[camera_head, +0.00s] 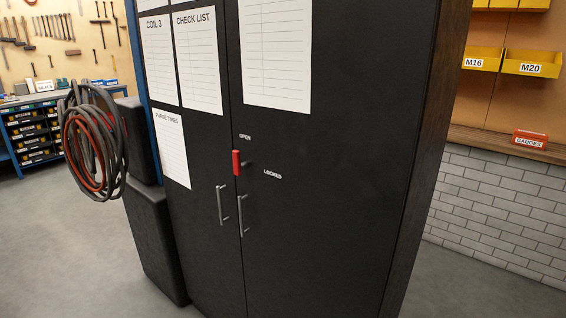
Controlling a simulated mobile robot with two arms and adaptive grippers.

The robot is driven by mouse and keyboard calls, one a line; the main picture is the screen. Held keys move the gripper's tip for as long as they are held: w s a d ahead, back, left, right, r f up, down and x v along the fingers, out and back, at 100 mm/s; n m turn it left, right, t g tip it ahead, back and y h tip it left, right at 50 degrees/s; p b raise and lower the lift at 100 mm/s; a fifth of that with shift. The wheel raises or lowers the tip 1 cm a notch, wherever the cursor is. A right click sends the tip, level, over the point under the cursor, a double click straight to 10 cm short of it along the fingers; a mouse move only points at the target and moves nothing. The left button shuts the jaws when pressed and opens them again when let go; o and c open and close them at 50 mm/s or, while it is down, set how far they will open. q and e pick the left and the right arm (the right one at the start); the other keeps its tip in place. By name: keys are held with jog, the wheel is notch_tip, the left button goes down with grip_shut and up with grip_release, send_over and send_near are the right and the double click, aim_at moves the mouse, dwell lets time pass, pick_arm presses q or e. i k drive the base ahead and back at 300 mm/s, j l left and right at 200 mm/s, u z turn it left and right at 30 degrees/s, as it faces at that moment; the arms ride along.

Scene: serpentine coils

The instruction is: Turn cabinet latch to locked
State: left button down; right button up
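The black cabinet (330,170) stands upright in the middle of the head view, with two closed doors meeting at a seam. The red latch (237,162) sits by the seam on the right door. Its red handle points up, toward the OPEN label (245,136). The LOCKED label (272,174) is to the right of the latch and a little lower. Two metal door handles, a left one (221,205) and a right one (241,216), are below the latch. Neither of my grippers shows in this view.
Paper sheets (199,60) cover the upper doors. A brick-fronted counter (500,200) with a red GAUGES box (530,139) is at the right. Grey floor (60,250) is clear at the left front.

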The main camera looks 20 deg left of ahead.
aim_at(238, 167)
jog(key=j+z, duration=0.35)
jog(key=j, duration=2.05)
